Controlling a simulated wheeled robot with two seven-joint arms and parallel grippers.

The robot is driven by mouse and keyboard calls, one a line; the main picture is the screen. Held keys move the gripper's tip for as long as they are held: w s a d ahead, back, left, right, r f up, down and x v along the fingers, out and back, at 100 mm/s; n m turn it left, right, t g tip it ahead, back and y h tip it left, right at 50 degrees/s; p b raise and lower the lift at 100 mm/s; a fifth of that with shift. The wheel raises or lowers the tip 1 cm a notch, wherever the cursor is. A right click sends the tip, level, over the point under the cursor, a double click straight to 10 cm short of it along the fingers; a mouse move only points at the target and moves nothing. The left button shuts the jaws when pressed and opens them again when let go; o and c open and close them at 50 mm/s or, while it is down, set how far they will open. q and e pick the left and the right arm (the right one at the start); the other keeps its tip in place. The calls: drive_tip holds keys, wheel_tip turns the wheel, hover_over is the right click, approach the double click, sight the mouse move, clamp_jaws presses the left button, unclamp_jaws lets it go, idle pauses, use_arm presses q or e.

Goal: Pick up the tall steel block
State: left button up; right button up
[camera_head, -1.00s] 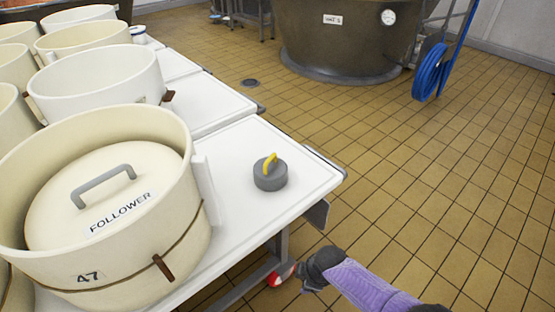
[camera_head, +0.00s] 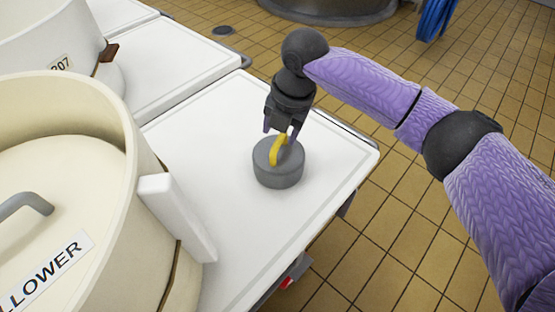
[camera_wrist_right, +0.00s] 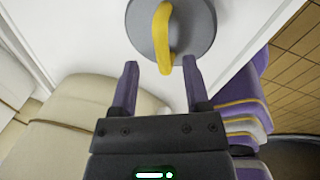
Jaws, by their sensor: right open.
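A grey round steel block (camera_head: 279,172) with a yellow curved handle (camera_head: 277,150) stands upright on the white table (camera_head: 232,222). My right gripper (camera_head: 281,131) is open just above it, pointing down at the handle. In the right wrist view the block (camera_wrist_right: 196,32) lies beyond the fingertips. There the near end of the yellow handle (camera_wrist_right: 163,40) reaches about between the two open fingertips (camera_wrist_right: 161,68). I cannot tell whether either finger touches it. My left gripper is not in view.
A large cream tub (camera_head: 110,128) with a white side bracket (camera_head: 175,215) stands on the table left of the block. Another tub (camera_head: 45,45) is behind it. The tabletop around the block is clear. The table's right edge drops to a tiled floor (camera_head: 385,225).

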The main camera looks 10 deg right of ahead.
sight(280, 139)
drive_tip(key=f+b, duration=0.2)
drive_tip(key=f, duration=0.2)
drive_tip(key=shift+w+f, duration=0.2)
drive_tip(key=shift+a+r, duration=0.1)
drive_tip(key=shift+r, duration=0.25)
drive_tip(key=c, duration=0.4)
clamp_jaws()
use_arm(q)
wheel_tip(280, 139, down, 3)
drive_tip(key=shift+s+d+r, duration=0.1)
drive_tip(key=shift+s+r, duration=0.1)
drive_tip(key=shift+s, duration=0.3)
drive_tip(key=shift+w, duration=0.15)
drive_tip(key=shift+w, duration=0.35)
